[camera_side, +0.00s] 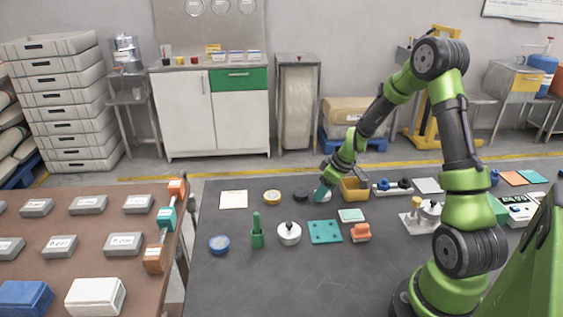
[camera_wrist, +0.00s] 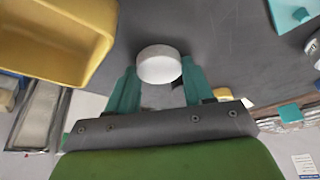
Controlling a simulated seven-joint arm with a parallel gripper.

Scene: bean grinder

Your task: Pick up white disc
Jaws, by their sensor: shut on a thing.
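The white disc (camera_wrist: 158,63) sits between the two teal fingertips of my gripper (camera_wrist: 160,76) in the wrist view, touched on both sides. In the side view my gripper (camera_side: 322,193) points down at the back middle of the dark table, just left of the yellow bin. A small pale part of the disc (camera_side: 327,197) shows there beside the fingers; the rest is hidden. The disc is at or very near the table top; I cannot tell if it is clear of it.
The yellow bin (camera_side: 354,188) stands close on the right, and a black round piece (camera_side: 301,194) close on the left.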

